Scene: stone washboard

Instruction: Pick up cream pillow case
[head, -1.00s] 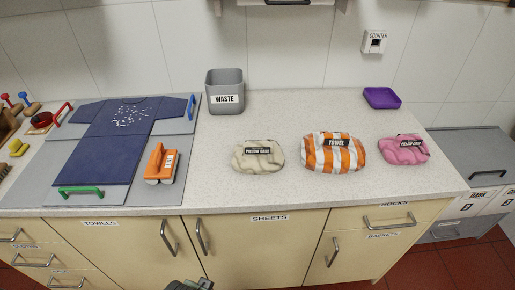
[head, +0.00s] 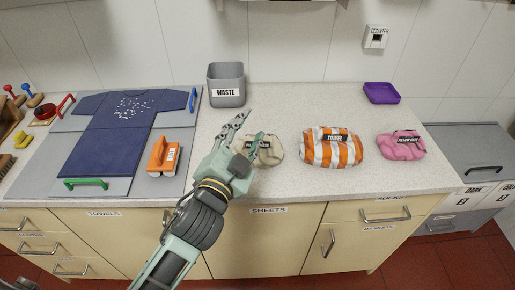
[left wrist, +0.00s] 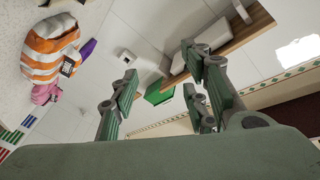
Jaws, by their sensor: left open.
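The cream pillow case (head: 268,151) is a folded bundle on the speckled counter, left of the striped towel. My left gripper (head: 244,124) is open and empty in the head view. It reaches in over the counter's front edge and hides the left part and label of the cream bundle. I cannot tell from this view whether it touches the bundle. In the left wrist view the spread fingers (left wrist: 160,90) show with nothing between them, and the cream bundle is not seen there. My right gripper is not in view.
An orange-white striped towel (head: 332,155) and a pink pillow case (head: 401,146) lie to the right. A grey waste bin (head: 226,85) stands behind, a purple tray (head: 381,93) back right. Left are a folding board with a blue shirt (head: 100,145) and an orange-handled brush (head: 163,156).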

